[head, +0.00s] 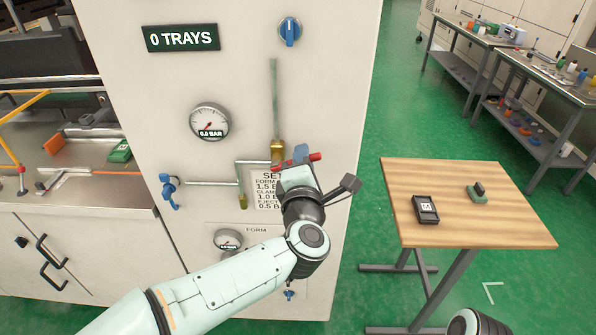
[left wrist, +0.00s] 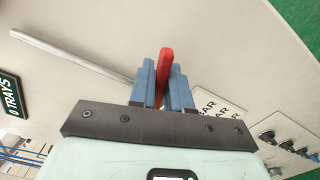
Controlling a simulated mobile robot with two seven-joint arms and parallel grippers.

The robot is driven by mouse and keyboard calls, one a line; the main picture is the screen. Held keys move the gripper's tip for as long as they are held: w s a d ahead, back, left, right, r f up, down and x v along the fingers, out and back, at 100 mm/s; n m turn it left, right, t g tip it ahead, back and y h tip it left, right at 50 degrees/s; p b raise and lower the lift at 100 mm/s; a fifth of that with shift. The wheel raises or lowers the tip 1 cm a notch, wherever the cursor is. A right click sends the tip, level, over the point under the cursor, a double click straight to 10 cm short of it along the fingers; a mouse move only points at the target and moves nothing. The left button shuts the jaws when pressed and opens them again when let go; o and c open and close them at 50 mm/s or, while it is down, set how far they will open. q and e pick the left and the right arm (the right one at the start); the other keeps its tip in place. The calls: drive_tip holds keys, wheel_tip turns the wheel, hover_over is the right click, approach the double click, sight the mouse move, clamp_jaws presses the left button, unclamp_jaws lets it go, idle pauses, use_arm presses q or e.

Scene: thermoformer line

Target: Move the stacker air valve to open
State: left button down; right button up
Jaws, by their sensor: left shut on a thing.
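The stacker air valve shows as a brass body (head: 278,150) at the foot of a grey vertical pipe on the cabinet front. Its red lever (head: 315,157) points right, roughly level, in the head view. My left gripper (head: 300,157) is at the valve, its blue fingers shut on the red lever (left wrist: 165,66), which sticks out beyond the fingertips in the left wrist view. The gripper hides part of the valve. A gauge (head: 209,122) left of the valve reads 0.0 BAR. Of my right arm only a rounded part shows at the bottom edge; its gripper is not in view.
A blue valve handle (head: 169,190) sits lower left on the pipework, and a blue knob (head: 290,31) sits above. A settings label (head: 268,190) is close below the gripper. Green floor lies between.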

use_arm(q)
drive_tip(key=shift+a+r+n+b, duration=0.3)
drive_tip(key=shift+n+b, duration=0.4)
drive_tip(key=shift+n, duration=0.2)
drive_tip(key=shift+a+r+n+b, duration=0.15)
drive_tip(key=shift+r+n+b, duration=0.25)
drive_tip(key=shift+n, duration=0.4)
drive_tip(key=shift+a+r+n, duration=0.1)
drive_tip(key=shift+n, duration=0.2)
drive_tip(key=shift+a+r+n+b, duration=0.15)
drive_tip(key=shift+n+b, duration=0.25)
drive_tip(key=shift+b, duration=0.2)
drive_tip(key=shift+a+r+n+b, duration=0.25)
drive_tip(key=shift+n+b, duration=0.1)
drive_tip(key=shift+n, duration=0.2)
drive_tip(key=shift+a+r+n+b, duration=0.2)
drive_tip(key=shift+n+b, duration=0.1)
drive_tip(key=shift+n, duration=0.25)
